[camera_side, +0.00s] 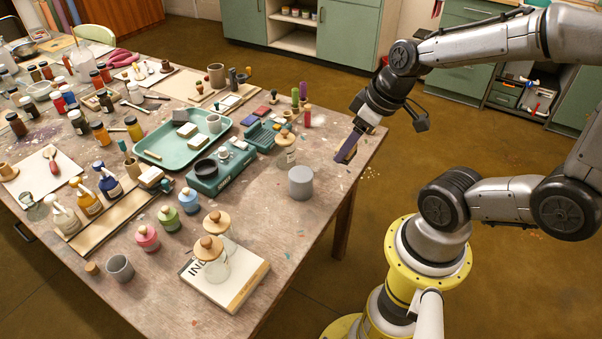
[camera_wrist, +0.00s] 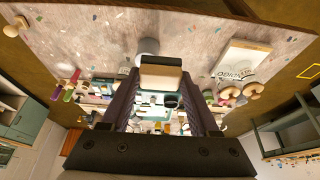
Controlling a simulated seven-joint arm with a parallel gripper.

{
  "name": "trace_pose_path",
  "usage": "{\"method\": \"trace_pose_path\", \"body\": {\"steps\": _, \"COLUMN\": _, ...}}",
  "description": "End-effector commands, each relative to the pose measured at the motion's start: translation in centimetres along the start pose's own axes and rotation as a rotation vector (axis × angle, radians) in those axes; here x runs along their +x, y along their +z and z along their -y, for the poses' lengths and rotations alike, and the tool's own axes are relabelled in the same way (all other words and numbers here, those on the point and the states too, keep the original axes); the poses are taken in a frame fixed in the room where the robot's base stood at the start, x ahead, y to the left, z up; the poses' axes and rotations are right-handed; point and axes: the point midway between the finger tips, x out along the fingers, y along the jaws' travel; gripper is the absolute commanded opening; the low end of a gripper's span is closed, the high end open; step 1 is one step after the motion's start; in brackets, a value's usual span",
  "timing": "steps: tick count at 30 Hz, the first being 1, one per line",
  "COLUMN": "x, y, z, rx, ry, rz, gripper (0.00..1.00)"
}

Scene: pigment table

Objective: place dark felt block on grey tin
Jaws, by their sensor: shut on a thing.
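My gripper (camera_side: 347,150) hangs over the table's right edge in the side view, fingers pointing down and to the left. The block is hard to make out between the fingers in the side view. The grey tin (camera_side: 301,183) stands upright on the table, to the left of and lower than my gripper in the side view. In the wrist view the tin (camera_wrist: 149,46) shows just beyond the block, partly hidden by it. The block is apart from the tin.
A glass jar with a wooden lid (camera_side: 286,152) stands close behind the tin. A teal box (camera_side: 222,170) and a green tray (camera_side: 168,155) lie further left. Lidded jars stand on a book (camera_side: 245,285) in front. Bare tabletop surrounds the tin's right and front.

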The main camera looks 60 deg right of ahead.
Motion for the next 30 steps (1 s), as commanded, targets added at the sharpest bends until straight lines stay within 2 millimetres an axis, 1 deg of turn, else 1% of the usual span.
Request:
{"method": "trace_pose_path", "body": {"steps": 1, "x": 0.0, "y": 0.4, "z": 0.1, "rx": 0.000, "ry": 0.001, "rz": 0.000, "gripper": 0.09}}
{"method": "trace_pose_path", "body": {"steps": 4, "x": 0.2, "y": 0.7, "z": 0.2, "rx": 0.000, "ry": 0.000, "rz": 0.001, "gripper": 0.09}}
{"method": "trace_pose_path", "body": {"steps": 6, "x": 0.7, "y": 0.4, "z": 0.1, "rx": 0.000, "ry": -0.002, "rz": 0.004, "gripper": 0.09}}
{"method": "trace_pose_path", "body": {"steps": 8, "x": 1.4, "y": -0.2, "z": -0.1, "rx": -0.001, "ry": -0.002, "rz": 0.005, "gripper": 0.09}}
{"method": "trace_pose_path", "body": {"steps": 18, "x": 7.4, "y": -5.7, "z": -2.0, "rx": 0.000, "ry": -0.002, "rz": 0.005, "gripper": 0.09}}
{"method": "trace_pose_path", "body": {"steps": 21, "x": 9.7, "y": -6.2, "z": -2.3, "rx": -0.001, "ry": -0.002, "rz": 0.007, "gripper": 0.09}}
{"method": "trace_pose_path", "body": {"steps": 24, "x": 11.5, "y": -6.8, "z": -2.7, "rx": -0.001, "ry": -0.001, "rz": 0.004, "gripper": 0.09}}
{"method": "trace_pose_path", "body": {"steps": 27, "x": 12.7, "y": -7.2, "z": -2.9, "rx": -0.001, "ry": 0.000, "rz": 0.002, "gripper": 0.09}}
{"method": "trace_pose_path", "body": {"steps": 30, "x": 13.2, "y": -7.4, "z": -3.0, "rx": 0.000, "ry": 0.000, "rz": 0.001, "gripper": 0.09}}
